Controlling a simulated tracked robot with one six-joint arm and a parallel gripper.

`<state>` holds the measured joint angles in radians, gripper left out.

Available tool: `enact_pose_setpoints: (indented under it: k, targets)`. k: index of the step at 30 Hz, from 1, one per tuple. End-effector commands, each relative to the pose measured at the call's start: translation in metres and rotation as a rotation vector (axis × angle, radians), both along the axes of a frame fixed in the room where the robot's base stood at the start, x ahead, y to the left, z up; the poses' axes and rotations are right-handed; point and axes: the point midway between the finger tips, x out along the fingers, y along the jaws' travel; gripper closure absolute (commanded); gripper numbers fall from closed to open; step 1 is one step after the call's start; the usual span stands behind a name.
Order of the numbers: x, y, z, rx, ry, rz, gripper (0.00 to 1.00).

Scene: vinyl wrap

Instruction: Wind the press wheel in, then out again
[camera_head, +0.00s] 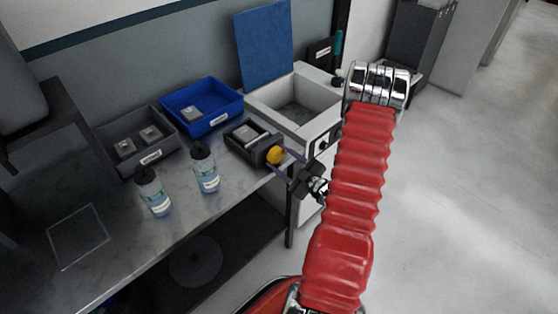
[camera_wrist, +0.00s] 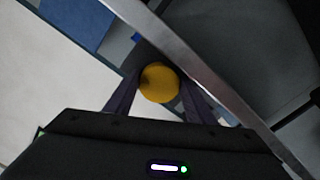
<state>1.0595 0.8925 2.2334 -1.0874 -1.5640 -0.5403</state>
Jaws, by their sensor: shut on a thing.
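The press (camera_head: 246,139) is a dark block with a pale plate on top, standing at the right end of the metal bench. Its yellow wheel (camera_head: 275,155) faces the bench's right edge. My gripper (camera_head: 278,158) reaches in from the right, its jaws shut on the wheel. In the wrist view the round yellow wheel (camera_wrist: 159,83) sits between the two dark fingers of my gripper (camera_wrist: 160,92). The fingertips are partly hidden by the wheel.
Two bottles (camera_head: 205,168) (camera_head: 153,191) stand left of the press. A blue bin (camera_head: 236,105) and a grey bin (camera_head: 103,133) hold small blocks. A white open-topped unit (camera_head: 331,104) stands close behind. The floor to the right is clear.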

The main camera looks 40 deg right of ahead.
Motion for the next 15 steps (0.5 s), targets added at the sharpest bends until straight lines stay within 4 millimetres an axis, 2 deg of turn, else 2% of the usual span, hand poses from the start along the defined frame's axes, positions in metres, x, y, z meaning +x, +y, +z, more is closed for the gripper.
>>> enact_pose_setpoints:
  k: [2, 3, 10, 15]
  targets:
    - [0.0006, 0.0024, -0.0013, 0.002, 0.004, 0.006, 0.73]
    - [0.0006, 0.0025, -0.0014, 0.002, 0.004, 0.006, 0.49]
    - [0.0003, 0.0013, -0.0009, 0.002, 0.002, 0.003, 0.32]
    - [0.0001, 0.0014, -0.0011, 0.003, 0.003, 0.003, 0.32]
